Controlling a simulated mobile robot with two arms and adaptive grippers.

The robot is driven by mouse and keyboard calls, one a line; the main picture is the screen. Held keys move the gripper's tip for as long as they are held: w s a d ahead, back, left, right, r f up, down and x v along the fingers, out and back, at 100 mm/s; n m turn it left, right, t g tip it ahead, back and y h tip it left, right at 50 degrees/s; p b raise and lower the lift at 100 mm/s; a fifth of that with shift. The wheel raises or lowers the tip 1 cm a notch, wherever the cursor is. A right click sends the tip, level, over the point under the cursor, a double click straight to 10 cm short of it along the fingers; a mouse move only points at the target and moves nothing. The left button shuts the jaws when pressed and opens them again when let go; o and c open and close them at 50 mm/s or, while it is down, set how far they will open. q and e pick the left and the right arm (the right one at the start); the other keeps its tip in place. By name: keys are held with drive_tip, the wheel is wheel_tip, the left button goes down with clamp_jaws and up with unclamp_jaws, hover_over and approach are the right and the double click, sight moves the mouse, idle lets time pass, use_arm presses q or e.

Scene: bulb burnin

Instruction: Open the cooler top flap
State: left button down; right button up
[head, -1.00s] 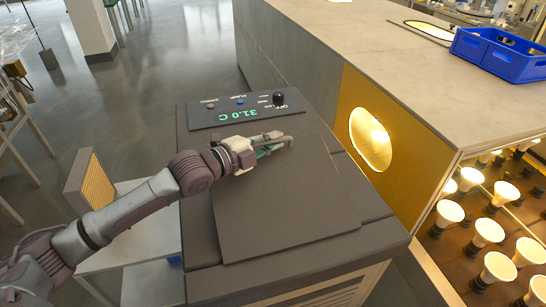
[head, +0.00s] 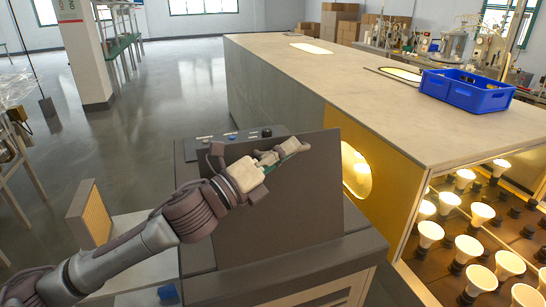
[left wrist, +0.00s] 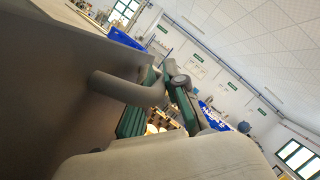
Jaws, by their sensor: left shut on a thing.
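The cooler (head: 345,255) is a dark grey box in the middle of the head view. Its top flap (head: 315,195) is a flat dark panel, standing steeply raised from the cooler's top. My left gripper (head: 278,156) is at the upper part of the flap, shut on its handle, which is mostly hidden by the fingers in the head view. In the left wrist view the grey tubular handle (left wrist: 125,88) juts from the dark flap (left wrist: 55,75) and meets the green-padded fingers (left wrist: 172,88). My right gripper is not in view.
A long bench (head: 375,95) with a glowing round opening (head: 356,172) stands close to the cooler's right. A blue crate (head: 465,92) sits on it. Several lit bulbs (head: 468,248) fill a rack at right. A control panel (head: 232,137) is behind the flap.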

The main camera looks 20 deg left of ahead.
use_arm(q)
drive_tip(key=s+d+m+h+b, duration=0.1)
drive_tip(key=s+d+m+h, duration=0.1)
drive_tip(key=s+d+m, duration=0.1)
drive_tip(key=shift+s+d+r+m, duration=0.15)
drive_tip(key=shift+s+d+m, duration=0.3)
drive_tip(key=shift+s, duration=0.75)
drive_tip(key=shift+a, duration=0.1)
drive_tip(key=c, duration=1.5)
unclamp_jaws()
drive_tip(key=v, duration=1.2)
drive_tip(key=shift+a+r, duration=0.1)
drive_tip(key=shift+r, duration=0.05)
